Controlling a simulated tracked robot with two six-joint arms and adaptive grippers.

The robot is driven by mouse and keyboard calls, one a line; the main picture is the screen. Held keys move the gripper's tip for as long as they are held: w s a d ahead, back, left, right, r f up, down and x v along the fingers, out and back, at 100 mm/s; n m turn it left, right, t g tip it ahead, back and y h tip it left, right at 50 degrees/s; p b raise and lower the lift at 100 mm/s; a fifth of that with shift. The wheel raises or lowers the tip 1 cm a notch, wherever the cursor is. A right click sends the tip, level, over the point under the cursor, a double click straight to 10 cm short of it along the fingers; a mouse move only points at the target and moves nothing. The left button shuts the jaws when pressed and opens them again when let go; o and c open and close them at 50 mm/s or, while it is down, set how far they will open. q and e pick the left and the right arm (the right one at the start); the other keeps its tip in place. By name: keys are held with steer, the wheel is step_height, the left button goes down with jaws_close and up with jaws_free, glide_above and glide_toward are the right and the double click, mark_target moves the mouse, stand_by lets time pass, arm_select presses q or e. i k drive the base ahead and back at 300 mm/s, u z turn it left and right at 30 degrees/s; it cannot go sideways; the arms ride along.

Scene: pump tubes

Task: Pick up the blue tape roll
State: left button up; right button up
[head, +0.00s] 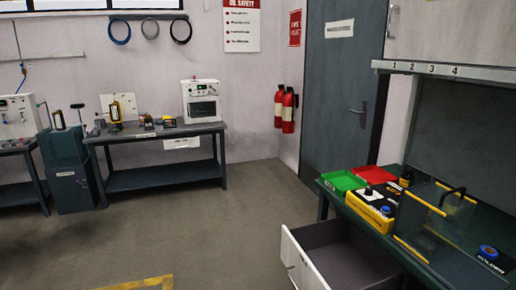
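A blue ring-shaped roll (488,252), which looks like the blue tape roll, lies at the right on the workbench (437,262). A dark patch with white lettering, too small to read surely, is beside it. A smaller blue round thing (386,211) sits at the front of a yellow and black box (370,205) on the same bench; I cannot tell what it is. Neither of my grippers is in view.
A clear panel with yellow edges (409,246) stands on the bench left of the roll. A drawer (303,262) is pulled out into the floor area. Green (343,181) and red (374,174) trays sit at the bench's far end. The middle floor (235,225) is clear.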

mark_target(483, 248)
steer(key=u, duration=1.3)
steer(key=i, duration=0.1)
steer(key=z, duration=2.8)
steer(key=k, duration=0.75)
steer(key=z, duration=0.15)
steer(key=i, duration=0.75)
steer(key=u, duration=0.1)
